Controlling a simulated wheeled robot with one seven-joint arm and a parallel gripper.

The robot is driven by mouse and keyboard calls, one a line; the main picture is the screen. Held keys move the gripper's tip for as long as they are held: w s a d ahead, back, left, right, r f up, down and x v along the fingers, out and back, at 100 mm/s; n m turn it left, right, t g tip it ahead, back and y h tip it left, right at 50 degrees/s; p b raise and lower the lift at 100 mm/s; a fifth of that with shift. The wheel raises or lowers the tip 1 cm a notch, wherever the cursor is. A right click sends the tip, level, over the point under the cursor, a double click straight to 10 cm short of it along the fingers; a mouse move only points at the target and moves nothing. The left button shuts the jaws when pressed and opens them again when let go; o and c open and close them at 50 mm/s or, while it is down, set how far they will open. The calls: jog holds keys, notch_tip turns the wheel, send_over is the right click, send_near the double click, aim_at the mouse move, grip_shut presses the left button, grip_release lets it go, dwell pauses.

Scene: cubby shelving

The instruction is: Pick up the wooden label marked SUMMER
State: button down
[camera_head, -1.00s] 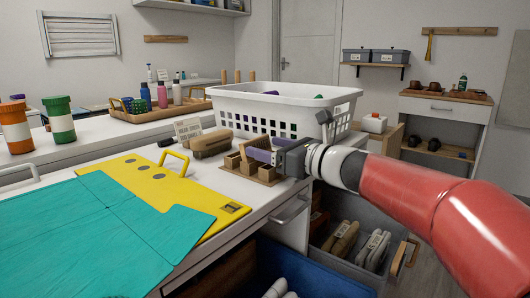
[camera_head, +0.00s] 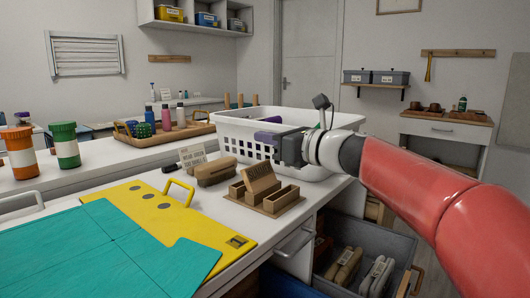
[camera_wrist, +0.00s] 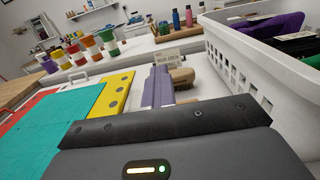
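A light wooden label (camera_head: 260,178) with dark lettering, too small to read surely, leans tilted in a small wooden holder (camera_head: 285,199) with open compartments near the counter's front edge. The label and holder do not show clearly in the wrist view.
A white basket (camera_head: 235,127) stands right behind my gripper. A brown brush (camera_head: 213,171) and a small sign (camera_head: 192,156) are left of the holder. A yellow board (camera_head: 160,212) and teal sheet (camera_head: 100,250) cover the left counter. An open drawer (camera_head: 365,240) is below.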

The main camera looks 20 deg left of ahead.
jog(key=shift+d+r, duration=0.2)
jog(key=shift+r, duration=0.1)
jog(key=shift+c, duration=2.2)
grip_release()
jog(key=shift+w+d, duration=0.1)
